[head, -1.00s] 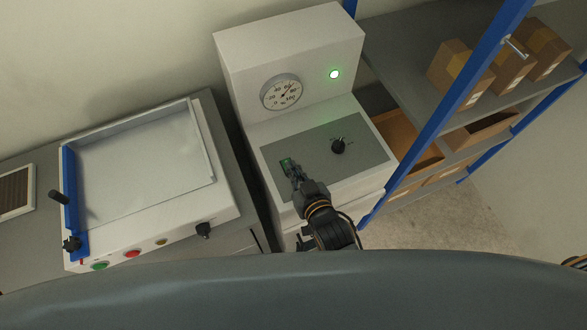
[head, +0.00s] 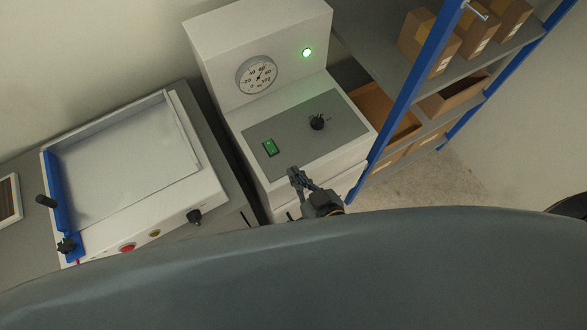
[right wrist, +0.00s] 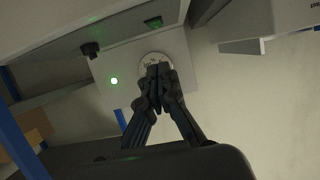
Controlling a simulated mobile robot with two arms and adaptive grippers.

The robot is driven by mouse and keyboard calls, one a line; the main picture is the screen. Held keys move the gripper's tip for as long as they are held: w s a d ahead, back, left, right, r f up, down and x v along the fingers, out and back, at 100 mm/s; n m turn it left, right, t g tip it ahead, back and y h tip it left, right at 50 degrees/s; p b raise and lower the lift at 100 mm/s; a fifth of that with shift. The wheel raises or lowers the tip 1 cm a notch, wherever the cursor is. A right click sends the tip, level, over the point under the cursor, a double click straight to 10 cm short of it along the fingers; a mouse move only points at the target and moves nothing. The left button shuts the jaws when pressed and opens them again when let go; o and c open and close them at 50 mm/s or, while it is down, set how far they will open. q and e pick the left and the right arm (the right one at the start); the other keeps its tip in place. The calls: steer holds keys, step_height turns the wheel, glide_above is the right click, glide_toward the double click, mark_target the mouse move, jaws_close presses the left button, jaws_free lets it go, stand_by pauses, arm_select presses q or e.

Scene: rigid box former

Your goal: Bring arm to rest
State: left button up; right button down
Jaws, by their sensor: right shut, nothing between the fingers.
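My right gripper (head: 297,176) is in the head view, in front of the control cabinet (head: 257,181), below the grey panel. It is shut and empty, and apart from the panel. In the right wrist view its fingertips (right wrist: 158,72) meet, overlapping the gauge in the picture. The panel has a green rocker switch (head: 270,147) and a black knob (head: 317,122). A round gauge (head: 257,75) and a lit green lamp (head: 307,52) sit on the cabinet's upright face. My left gripper is not in view.
A white box former (head: 190,180) with a blue bar (head: 55,190) stands on the left bench. A blue-framed shelf (head: 405,95) with cardboard boxes (head: 432,42) stands at the right. Free floor (head: 425,170) shows below the shelf.

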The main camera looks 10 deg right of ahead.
stand_by(0.4)
steer(key=s+d+f+g+h, duration=0.1)
steer(key=s+d+f+g, duration=0.15)
steer(key=f, duration=0.65)
steer(key=s+d+f+g+h+b, duration=0.1)
steer(key=s+d+f, duration=0.15)
steer(key=f, duration=0.75)
steer(key=s+d+f+g, duration=0.1)
steer(key=s+f+g, duration=0.15)
steer(key=f, duration=0.65)
steer(key=s+d+f+g+h, duration=0.1)
steer(key=s+d+f+g, duration=0.2)
steer(key=s+d+f, duration=0.2)
steer(key=s+d+f+m+g+h, duration=0.1)
steer(key=s+d+f+g, duration=0.2)
steer(key=s+d+f, duration=0.3)
steer(key=s+f, duration=0.4)
steer(key=s, duration=0.4)
steer(key=shift+d+f+m+h+b, duration=0.25)
steer(key=shift+m+h+b, duration=0.05)
steer(key=shift+h+b, duration=0.1)
